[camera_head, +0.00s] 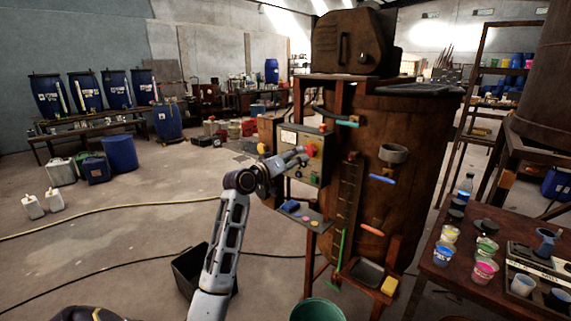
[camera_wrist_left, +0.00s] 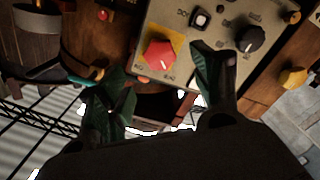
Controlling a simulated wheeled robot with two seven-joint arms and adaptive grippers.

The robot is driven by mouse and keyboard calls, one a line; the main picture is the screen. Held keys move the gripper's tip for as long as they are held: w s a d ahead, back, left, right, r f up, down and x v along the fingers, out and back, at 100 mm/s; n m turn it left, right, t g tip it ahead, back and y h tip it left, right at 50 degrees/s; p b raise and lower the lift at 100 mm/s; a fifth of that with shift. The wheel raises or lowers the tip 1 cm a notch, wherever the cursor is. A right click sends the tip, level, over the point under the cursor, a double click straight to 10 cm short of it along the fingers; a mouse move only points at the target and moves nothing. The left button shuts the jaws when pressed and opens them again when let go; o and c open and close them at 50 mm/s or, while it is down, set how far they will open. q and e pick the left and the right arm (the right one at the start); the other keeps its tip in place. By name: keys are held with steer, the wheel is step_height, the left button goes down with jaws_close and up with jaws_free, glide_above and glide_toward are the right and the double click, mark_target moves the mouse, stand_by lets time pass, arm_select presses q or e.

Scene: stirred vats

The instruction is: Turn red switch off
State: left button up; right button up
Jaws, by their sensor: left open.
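The red switch (camera_wrist_left: 160,54) is a large red knob on a yellow plate, on the grey control panel (camera_wrist_left: 183,14). In the head view, the red switch (camera_head: 311,150) shows small at the panel's right side, just beyond my left gripper (camera_head: 292,158). In the wrist view, my left gripper (camera_wrist_left: 162,75) is open and empty. One finger is below and left of the knob, the other to its right. I cannot tell whether either finger touches it. My right gripper is not in view.
The panel also bears a black knob (camera_wrist_left: 251,39), a white-topped button (camera_wrist_left: 200,19) and a yellow knob (camera_head: 262,148). A small shelf (camera_head: 304,216) juts out below it. The brown vat (camera_head: 415,140) stands right behind. A cup-laden table (camera_head: 440,275) is at right; floor at left is open.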

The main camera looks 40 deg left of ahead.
arm_select(q)
steer(key=shift+s+a, duration=0.15)
steer(key=shift+s, duration=1.75)
